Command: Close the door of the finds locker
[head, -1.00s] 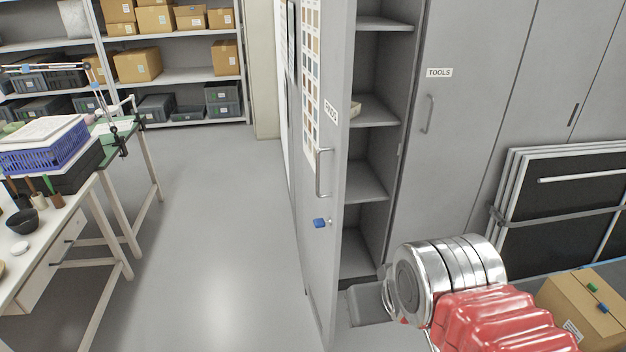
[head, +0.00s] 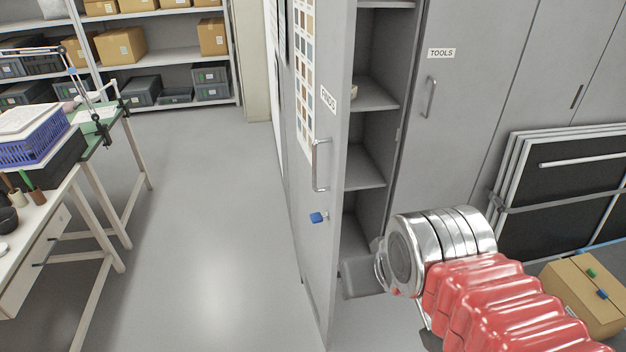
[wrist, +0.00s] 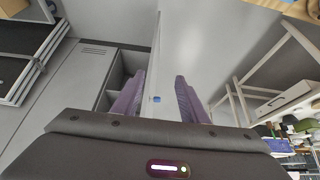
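The finds locker door (head: 325,240) stands wide open in the head view, almost edge-on to me. It has a "FINDS" label, a colour chart, a vertical bar handle (head: 320,165) and a blue key tag (head: 318,218). The open locker (head: 368,165) with its shelves shows to the right of the door. In the wrist view my gripper (wrist: 159,80) has its two purple fingers apart, with nothing held. The blue tag (wrist: 157,99) shows beyond and between the fingers. In the head view my wrist is right of the door, and my fingertips cannot be made out.
The tools locker door (head: 465,110) is shut. Framed panels (head: 560,190) lean against the lockers at right, with a cardboard box (head: 585,295) in front. A work table (head: 90,215) stands at left. The floor (head: 210,220) between table and door is clear.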

